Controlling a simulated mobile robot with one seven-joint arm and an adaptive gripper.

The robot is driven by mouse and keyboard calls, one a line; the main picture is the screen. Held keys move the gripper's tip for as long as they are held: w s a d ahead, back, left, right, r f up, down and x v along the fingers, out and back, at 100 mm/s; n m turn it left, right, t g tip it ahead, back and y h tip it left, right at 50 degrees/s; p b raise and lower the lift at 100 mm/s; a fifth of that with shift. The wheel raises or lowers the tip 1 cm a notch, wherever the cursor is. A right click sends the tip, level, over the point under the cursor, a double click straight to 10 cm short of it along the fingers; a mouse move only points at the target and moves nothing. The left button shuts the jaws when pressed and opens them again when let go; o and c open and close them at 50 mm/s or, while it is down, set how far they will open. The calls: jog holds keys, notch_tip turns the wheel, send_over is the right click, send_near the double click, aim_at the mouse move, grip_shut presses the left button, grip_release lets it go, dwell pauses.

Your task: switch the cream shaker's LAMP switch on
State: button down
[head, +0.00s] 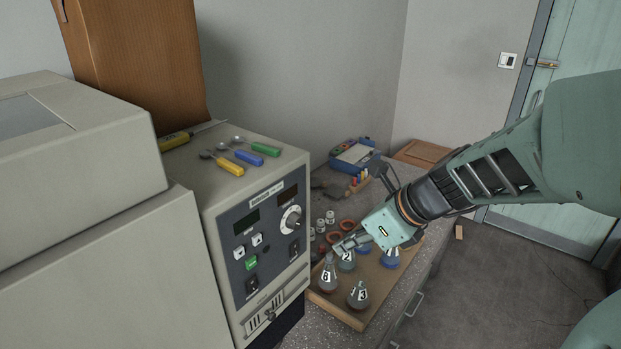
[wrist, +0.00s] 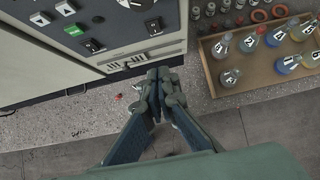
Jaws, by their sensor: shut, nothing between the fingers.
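The cream shaker (head: 225,185) stands at the left with a dark control panel on its front. A black rocker switch (head: 294,248) sits under the round dial, and another rocker switch (head: 252,285) sits lower left, under the green button. Both also show in the wrist view, the right one (wrist: 154,26) and the left one (wrist: 94,46). Their labels are too small to read, so I cannot tell which is LAMP or how it is set. My gripper (head: 340,246) is shut and empty, right of the panel; its fingertips (wrist: 157,76) appear below the panel's lower edge in the wrist view.
A wooden tray (head: 335,312) with several numbered flasks stands right of the shaker, under my gripper. Small jars and orange rings lie behind it. The bench front (wrist: 60,125) is mostly bare.

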aim_at(295, 249)
jog(key=w+a+r+b+x, duration=0.1)
jog(key=b+x, duration=0.3)
jog(key=x, duration=0.8)
jog(key=shift+w+a+b, duration=0.4)
jog(key=shift+a, duration=0.2)
jog(key=shift+r, duration=0.1)
jog(key=shift+w+a+f, duration=0.15)
jog(key=shift+a+f, duration=0.1)
jog(key=shift+r, duration=0.3)
